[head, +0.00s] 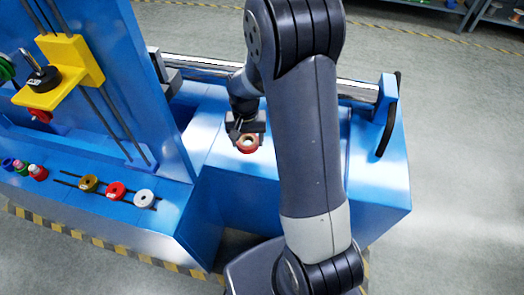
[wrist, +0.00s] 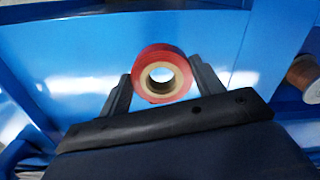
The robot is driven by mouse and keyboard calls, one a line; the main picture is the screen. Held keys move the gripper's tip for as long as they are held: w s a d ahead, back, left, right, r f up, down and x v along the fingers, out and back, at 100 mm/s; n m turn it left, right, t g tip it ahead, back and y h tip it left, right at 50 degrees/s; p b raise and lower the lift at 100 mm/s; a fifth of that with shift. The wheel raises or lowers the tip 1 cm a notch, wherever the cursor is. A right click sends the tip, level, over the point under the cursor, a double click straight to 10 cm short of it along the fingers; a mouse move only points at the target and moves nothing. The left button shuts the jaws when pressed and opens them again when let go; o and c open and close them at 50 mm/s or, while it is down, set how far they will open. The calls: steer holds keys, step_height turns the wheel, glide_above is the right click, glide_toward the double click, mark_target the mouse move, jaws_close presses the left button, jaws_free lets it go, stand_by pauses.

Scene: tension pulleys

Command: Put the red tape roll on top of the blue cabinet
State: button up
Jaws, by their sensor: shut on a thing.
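The red tape roll (head: 247,144) has a tan core and is between the fingers of my gripper (head: 243,132) in the head view. The wrist view also shows the red tape roll (wrist: 162,74), with my gripper (wrist: 158,82) shut on its sides. The roll is over the blue top of the cabinet (head: 375,205). I cannot tell whether it touches that surface or hangs a little above it. My arm hides part of the cabinet top.
A blue panel with a yellow bracket (head: 62,72) stands on the left. Several small rolls, including a red one (head: 115,190) and a white one (head: 144,198), lie on the blue ledge. A metal bar (head: 357,91) runs along the back. A brown spool (wrist: 303,76) is at right in the wrist view.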

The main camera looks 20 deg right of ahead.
mark_target(249, 159)
steer(key=shift+f, duration=3.45)
steer(key=shift+f, duration=0.2)
steer(key=o, duration=1)
steer(key=shift+r, duration=0.15)
step_height(249, 159, up, 12)
steer(key=shift+r, duration=0.1)
